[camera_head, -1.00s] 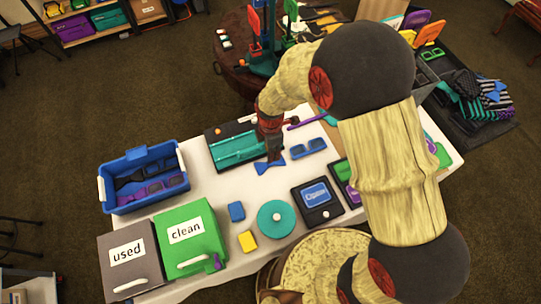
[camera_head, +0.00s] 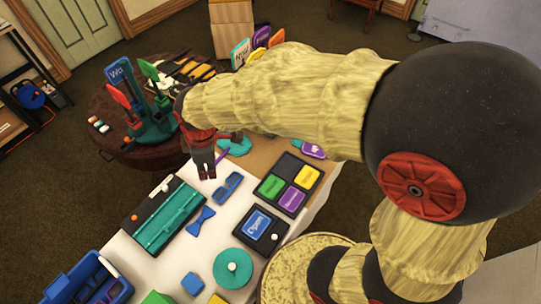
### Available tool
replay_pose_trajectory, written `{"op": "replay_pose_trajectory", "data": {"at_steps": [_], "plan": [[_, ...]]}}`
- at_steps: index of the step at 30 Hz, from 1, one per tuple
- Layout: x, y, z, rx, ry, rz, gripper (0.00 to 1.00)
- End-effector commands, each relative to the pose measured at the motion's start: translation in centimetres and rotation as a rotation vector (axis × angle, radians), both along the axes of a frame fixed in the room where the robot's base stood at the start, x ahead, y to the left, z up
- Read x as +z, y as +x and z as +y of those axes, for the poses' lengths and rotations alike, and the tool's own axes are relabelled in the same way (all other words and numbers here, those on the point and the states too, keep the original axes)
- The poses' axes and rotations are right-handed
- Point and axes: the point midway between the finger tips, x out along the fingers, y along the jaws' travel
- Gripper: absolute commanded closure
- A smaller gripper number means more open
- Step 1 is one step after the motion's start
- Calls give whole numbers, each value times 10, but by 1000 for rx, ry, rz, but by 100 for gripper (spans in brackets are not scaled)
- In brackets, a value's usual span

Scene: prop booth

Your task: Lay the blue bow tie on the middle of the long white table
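The blue bow tie (camera_head: 201,220) lies flat on the long white table (camera_head: 207,243), between the teal tray and the black "Open" sign. My gripper (camera_head: 206,172) points down beyond the bow tie, apart from it. The fingers are small and dark here, so I cannot tell whether they are open or shut. I see nothing held in them.
The teal tray (camera_head: 170,222) is left of the bow tie. Blue glasses (camera_head: 227,186) lie just beyond it and the "Open" sign (camera_head: 259,230) is to its right. A teal disc (camera_head: 233,267) and a blue crate (camera_head: 88,283) are nearer. A round dark table (camera_head: 130,148) stands behind.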

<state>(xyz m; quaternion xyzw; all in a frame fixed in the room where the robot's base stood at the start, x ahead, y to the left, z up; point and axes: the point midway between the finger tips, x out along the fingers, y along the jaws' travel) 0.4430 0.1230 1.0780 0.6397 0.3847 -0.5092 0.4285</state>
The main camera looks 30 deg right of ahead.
Motion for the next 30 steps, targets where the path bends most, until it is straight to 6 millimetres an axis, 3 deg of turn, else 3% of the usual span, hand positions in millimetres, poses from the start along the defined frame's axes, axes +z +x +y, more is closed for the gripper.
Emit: {"op": "replay_pose_trajectory", "data": {"at_steps": [1, 6, 12, 18, 30], "plan": [[26, -9, -17, -115, 27, -32, 71], [90, -54, -66, -523, 135, -112, 71], [130, -112, -106, -933, 269, -189, 71], [142, -144, -122, -1144, 351, -228, 71], [139, -148, -124, -1178, 364, -230, 71]]}}
